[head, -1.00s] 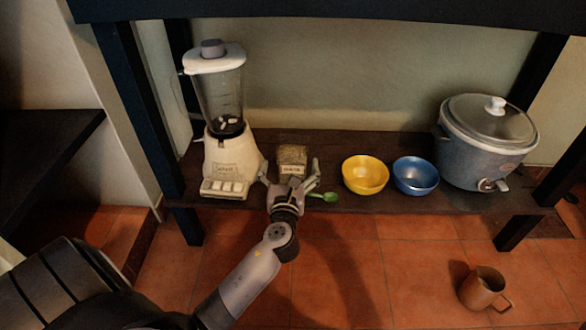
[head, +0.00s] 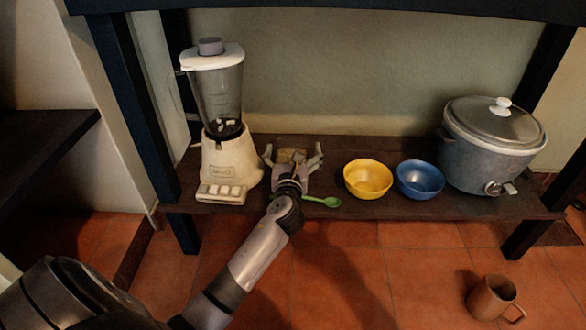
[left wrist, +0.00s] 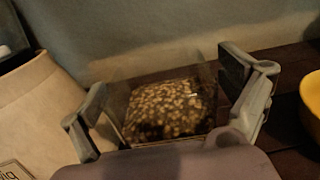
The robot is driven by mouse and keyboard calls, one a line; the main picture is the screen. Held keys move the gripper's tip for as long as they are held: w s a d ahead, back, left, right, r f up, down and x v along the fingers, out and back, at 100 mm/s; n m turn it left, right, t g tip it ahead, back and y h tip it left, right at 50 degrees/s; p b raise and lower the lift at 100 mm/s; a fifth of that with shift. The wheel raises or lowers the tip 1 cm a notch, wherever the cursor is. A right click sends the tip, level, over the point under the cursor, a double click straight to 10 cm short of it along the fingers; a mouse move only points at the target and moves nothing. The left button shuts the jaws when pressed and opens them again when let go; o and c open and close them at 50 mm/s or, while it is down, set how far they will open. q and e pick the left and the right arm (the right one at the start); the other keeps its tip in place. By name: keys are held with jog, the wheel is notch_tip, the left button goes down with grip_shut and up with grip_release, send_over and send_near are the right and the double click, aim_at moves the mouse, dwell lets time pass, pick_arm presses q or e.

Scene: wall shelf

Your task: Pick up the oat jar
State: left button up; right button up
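The oat jar (head: 292,153) stands on the shelf between the blender and the yellow bowl, mostly hidden behind my left gripper in the head view. In the left wrist view the oat jar (left wrist: 168,108) is a clear, square-sided container with pale oats inside. My left gripper (head: 293,152) is open, with one finger on each side of the jar. In the left wrist view its fingers (left wrist: 168,100) stand left and right of the jar, and the right one looks slightly apart from it. My right gripper is not in view.
The blender (head: 228,160) stands close to the left of my gripper. A green spoon (head: 322,201) lies at the shelf's front edge. The yellow bowl (head: 368,180), blue bowl (head: 420,180) and slow cooker (head: 492,145) are to the right. A brown mug (head: 494,297) is on the floor.

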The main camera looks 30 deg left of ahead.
pick_arm(q)
jog(key=c, duration=2)
